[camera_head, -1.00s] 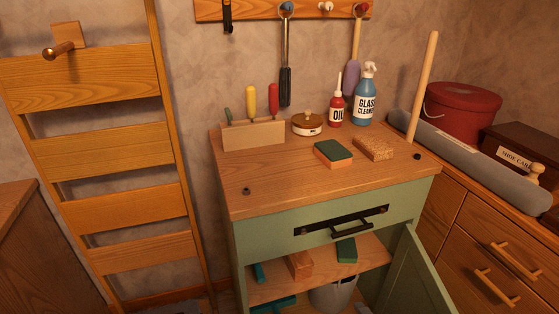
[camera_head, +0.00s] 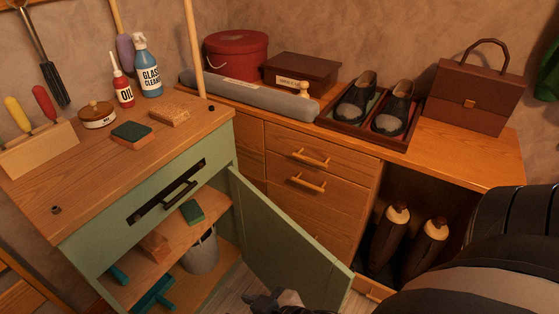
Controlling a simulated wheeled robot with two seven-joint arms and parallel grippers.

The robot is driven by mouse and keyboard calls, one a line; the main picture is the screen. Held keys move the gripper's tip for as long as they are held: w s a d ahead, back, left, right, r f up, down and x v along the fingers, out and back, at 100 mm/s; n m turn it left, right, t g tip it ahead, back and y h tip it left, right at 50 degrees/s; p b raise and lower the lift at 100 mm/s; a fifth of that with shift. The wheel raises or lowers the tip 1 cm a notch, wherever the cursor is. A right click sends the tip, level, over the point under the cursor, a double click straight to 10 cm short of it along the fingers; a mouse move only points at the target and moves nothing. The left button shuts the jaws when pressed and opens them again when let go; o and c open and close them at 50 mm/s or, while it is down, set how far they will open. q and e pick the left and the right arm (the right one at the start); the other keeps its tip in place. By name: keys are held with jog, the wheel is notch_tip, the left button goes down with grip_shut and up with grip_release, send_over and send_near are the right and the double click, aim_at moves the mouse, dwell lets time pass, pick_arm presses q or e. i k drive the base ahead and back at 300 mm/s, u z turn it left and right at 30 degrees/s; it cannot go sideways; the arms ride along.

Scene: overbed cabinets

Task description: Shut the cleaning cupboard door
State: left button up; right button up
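The green cleaning cupboard (camera_head: 75,258) stands at the left with its front open. Its green door (camera_head: 285,245) is hinged on the right side of the opening and swung wide, its free edge toward the lower middle. Inside are a wooden shelf with a green sponge (camera_head: 192,211) and a wooden block, and a grey bucket (camera_head: 202,252) below. A dark gripper (camera_head: 276,301) shows at the bottom edge, close to the lower part of the door; contact and finger opening cannot be told. It seems to be my right one, whose dark arm fills the lower right. My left gripper is out of view.
A wooden drawer unit (camera_head: 325,210) stands behind the door. Its top holds a red round box (camera_head: 236,57), a brown box, dark shoes in a tray and a brown bag (camera_head: 472,95). Boots (camera_head: 425,250) stand in the open bay at right.

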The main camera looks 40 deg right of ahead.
aim_at(278, 252)
jog(key=k, duration=0.35)
jog(key=u, duration=2.1)
jog(key=k, duration=2.6)
jog(key=z, duration=1.8)
jog(key=k, duration=0.25)
jog(key=u, duration=1.1)
jog(key=i, duration=1.1)
jog(key=z, duration=0.8)
